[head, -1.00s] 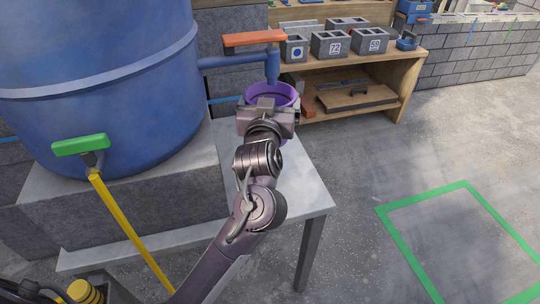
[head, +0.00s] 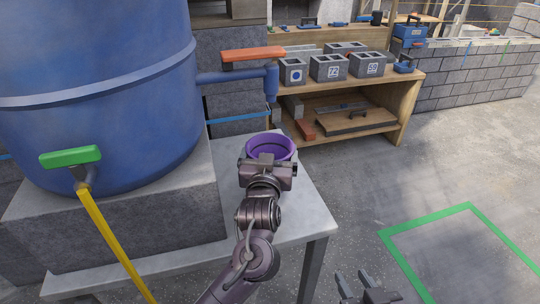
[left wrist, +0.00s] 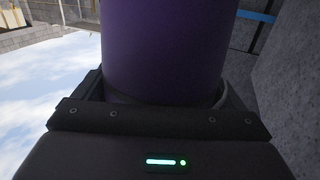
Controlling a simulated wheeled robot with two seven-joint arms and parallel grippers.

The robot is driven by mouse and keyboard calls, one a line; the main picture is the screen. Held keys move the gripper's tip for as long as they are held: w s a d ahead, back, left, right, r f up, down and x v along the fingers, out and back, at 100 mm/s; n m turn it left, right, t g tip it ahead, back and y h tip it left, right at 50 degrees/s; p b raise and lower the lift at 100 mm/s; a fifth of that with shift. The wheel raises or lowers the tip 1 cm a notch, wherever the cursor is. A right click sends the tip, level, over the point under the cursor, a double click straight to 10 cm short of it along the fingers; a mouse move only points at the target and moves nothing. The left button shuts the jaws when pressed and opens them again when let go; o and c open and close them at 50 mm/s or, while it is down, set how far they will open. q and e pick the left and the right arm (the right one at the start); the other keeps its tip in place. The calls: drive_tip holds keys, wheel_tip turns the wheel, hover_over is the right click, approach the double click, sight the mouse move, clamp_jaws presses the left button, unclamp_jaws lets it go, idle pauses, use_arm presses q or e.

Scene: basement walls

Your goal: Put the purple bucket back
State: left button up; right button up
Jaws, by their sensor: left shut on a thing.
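The purple bucket (head: 270,147) is in front of my left gripper (head: 267,163) in the head view, over the far part of the grey table (head: 313,192). My left gripper is shut on the bucket, and its purple wall fills the middle of the left wrist view (left wrist: 165,50). The bucket looks upright. I cannot tell whether its base touches the table.
A big blue barrel (head: 100,90) stands on a concrete block (head: 150,230) at left, with a green handle (head: 70,157) and yellow hose. A wooden shelf (head: 410,95) with grey blocks stands behind. A green square outline (head: 440,220) marks open floor at right.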

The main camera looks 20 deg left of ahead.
use_arm(q)
drive_tip(key=shift+f, duration=0.2)
use_arm(e)
drive_tip(key=shift+w+r+t, duration=0.25)
drive_tip(key=shift+r+t, duration=0.05)
drive_tip(key=shift+r, duration=0.2)
use_arm(q)
drive_tip(key=o, duration=0.9)
drive_tip(key=shift+f, duration=0.1)
drive_tip(key=shift+s, duration=0.15)
drive_tip(key=s+d+p, duration=0.2)
drive_tip(key=s, duration=0.9)
drive_tip(key=shift+s+d, duration=0.2)
drive_tip(key=shift+s, duration=0.05)
use_arm(e)
drive_tip(key=s+d+f+g+h, duration=0.2)
drive_tip(key=s+f+g, duration=0.5)
drive_tip(key=s+f, duration=0.2)
wheel_tip(320, 180, down, 2)
drive_tip(key=shift+s+d+f+h, duration=0.25)
drive_tip(key=shift+s+h, duration=0.05)
drive_tip(key=shift+s, duration=0.1)
